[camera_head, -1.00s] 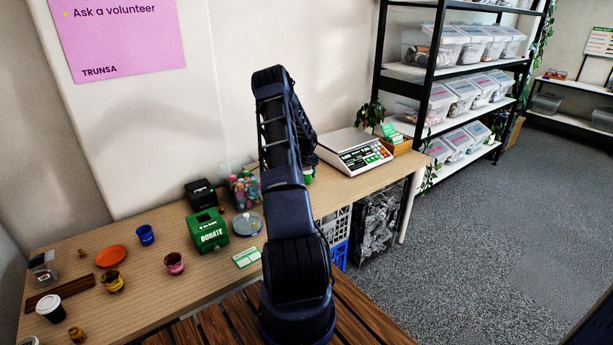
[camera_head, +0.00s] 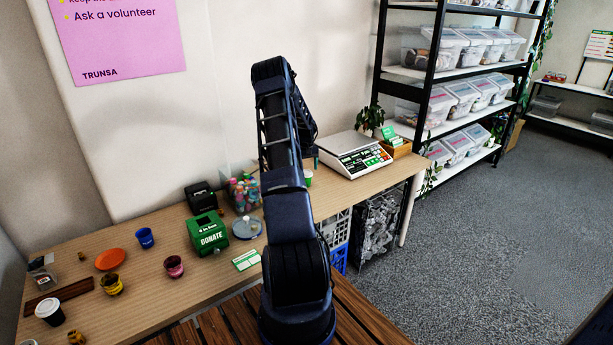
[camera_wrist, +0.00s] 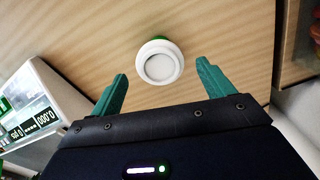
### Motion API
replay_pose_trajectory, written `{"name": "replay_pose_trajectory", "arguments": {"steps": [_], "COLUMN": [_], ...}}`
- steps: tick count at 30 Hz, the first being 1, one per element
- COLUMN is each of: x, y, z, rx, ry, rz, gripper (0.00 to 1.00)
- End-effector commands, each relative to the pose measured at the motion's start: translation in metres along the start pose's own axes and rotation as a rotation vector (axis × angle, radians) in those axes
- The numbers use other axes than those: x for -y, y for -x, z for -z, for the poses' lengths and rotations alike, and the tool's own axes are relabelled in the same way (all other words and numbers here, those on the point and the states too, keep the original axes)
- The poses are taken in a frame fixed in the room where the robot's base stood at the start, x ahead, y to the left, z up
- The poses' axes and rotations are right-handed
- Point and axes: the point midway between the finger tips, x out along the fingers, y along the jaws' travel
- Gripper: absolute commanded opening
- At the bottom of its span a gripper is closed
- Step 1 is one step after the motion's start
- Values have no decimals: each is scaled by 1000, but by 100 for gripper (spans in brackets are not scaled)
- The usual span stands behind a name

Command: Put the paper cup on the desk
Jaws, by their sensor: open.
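A paper cup with a round white top and a green body (camera_wrist: 159,62) stands on the wooden desk (camera_wrist: 105,45) in the wrist view, just beyond and between my fingertips. My gripper (camera_wrist: 162,80) is open with its two teal fingers apart, and nothing is held between them. In the head view a small green and white cup (camera_head: 309,178) shows beside my arm, left of the scale; most of my gripper is hidden there behind the arm. A dark cup with a white lid (camera_head: 50,311) stands at the desk's near left end.
A scale (camera_head: 352,154) stands right of the green cup. A clear container of colourful items (camera_head: 243,192) and a green donate box (camera_head: 207,233) stand to the left. Several small cups and an orange plate (camera_head: 110,258) are farther left. A wall rises behind the desk.

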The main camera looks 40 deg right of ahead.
Motion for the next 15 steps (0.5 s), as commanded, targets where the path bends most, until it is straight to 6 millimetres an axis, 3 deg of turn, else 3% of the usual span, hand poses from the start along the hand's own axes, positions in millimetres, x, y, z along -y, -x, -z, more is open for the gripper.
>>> {"name": "replay_pose_trajectory", "arguments": {"steps": [6, 15], "x": [0, 6], "y": [37, 63], "z": [0, -1], "rx": [-2, -5], "ry": [0, 0], "rz": [0, 2], "gripper": [80, 80]}}
